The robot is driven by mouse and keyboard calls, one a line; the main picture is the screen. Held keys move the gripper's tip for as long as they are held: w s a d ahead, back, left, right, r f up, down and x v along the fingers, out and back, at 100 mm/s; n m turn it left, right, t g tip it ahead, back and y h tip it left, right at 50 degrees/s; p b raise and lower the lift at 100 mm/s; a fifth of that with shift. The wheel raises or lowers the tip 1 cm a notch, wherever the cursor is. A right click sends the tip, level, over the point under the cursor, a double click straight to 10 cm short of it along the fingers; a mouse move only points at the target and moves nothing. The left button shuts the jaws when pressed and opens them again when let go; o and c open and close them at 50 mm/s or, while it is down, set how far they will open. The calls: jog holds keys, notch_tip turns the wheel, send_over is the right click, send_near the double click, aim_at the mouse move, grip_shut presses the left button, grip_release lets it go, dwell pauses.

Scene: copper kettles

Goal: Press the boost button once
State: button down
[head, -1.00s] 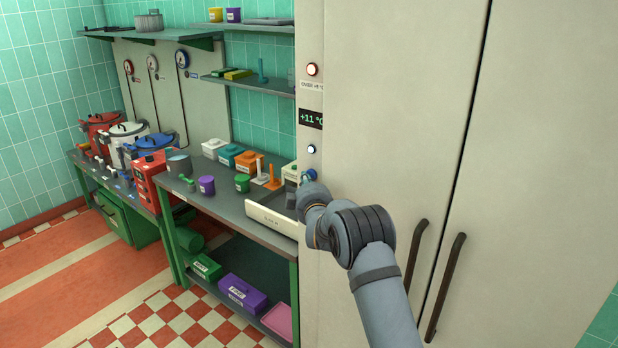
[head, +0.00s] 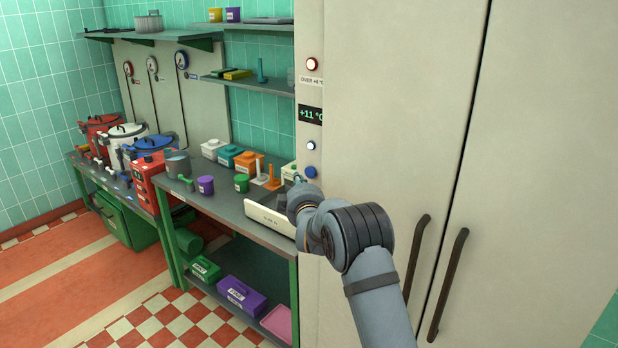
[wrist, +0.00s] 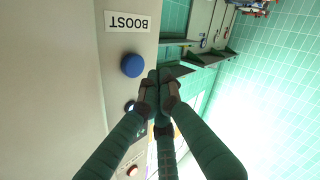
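The boost button is a round blue button (head: 310,172) on the narrow left face of the tall cream cabinet (head: 400,120). In the wrist view the blue button (wrist: 132,65) sits beside the white BOOST label (wrist: 127,23). My gripper (head: 299,181) is just left of and slightly below the button in the head view, partly hidden by my own wrist. In the wrist view the fingertips of my gripper (wrist: 160,76) are together, with nothing between them. They appear to the right of the button, with a visible gap in the picture.
Above the button are a small white light (head: 311,146), a display reading +11 °C (head: 311,115) and a lit red-ringed lamp (head: 312,64) labelled OVER +8 °C. A workbench (head: 225,205) with tubs stands close left. Long dark handles (head: 447,285) are on the cabinet front.

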jog(key=s+a+b, duration=0.1)
jog(key=s+a, duration=0.1)
jog(key=s, duration=0.1)
jog(key=shift+b, duration=0.35)
jog(key=shift+w+d, duration=0.1)
jog(key=shift+w, duration=0.05)
jog(key=p, duration=0.3)
jog(key=w+d+p, duration=0.1)
jog(key=p, duration=0.3)
jog(key=shift+w+r, duration=0.3)
jog(key=shift+r, duration=0.1)
jog(key=shift+p, duration=0.75)
